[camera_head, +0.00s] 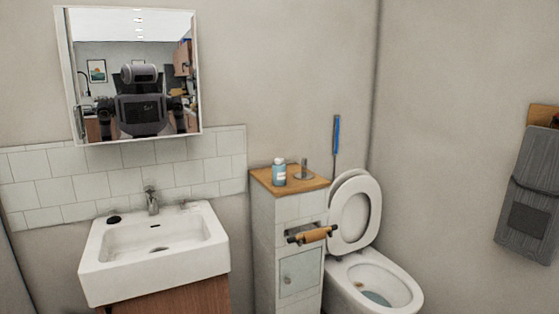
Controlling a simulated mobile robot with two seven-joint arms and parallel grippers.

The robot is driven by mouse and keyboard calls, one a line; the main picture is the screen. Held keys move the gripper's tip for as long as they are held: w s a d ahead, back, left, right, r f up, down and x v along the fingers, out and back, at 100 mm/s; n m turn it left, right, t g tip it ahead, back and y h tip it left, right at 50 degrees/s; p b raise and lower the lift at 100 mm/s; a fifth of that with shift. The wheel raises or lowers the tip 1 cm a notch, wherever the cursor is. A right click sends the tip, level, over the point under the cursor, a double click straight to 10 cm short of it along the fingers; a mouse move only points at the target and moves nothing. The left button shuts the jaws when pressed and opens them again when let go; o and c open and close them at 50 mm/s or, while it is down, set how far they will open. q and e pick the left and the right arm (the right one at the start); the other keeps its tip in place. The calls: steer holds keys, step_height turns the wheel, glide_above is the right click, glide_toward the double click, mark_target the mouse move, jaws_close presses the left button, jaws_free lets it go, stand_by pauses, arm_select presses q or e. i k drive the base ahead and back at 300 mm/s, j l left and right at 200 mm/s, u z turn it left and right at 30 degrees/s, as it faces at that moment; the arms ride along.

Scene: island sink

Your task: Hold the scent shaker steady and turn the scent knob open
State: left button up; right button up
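A small light-blue bottle with a white cap (279,173) stands upright on the wooden top of a narrow tiled cabinet (286,212). It may be the scent shaker, but it is too small to be sure. A grey metal piece with a round base and a thin upright post (305,174) stands to its right. No separate scent knob can be made out. Neither of my grippers is directly in view.
A white sink (100,270) with a faucet (152,200) is at left. A mirror (140,75) above reflects my body. A toilet (372,285) with raised lid stands at right. A roll holder (312,234) juts from the cabinet.

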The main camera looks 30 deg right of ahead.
mark_target(278, 162)
steer(key=i+l, duration=0.25)
steer(key=l, duration=0.2)
steer(key=i+l, duration=0.55)
steer(key=l, duration=0.3)
steer(key=i+l, duration=0.25)
steer(key=l, duration=0.15)
steer(key=i+l, duration=0.3)
steer(key=l, duration=0.15)
steer(key=i+l, duration=0.25)
steer(key=l, duration=0.15)
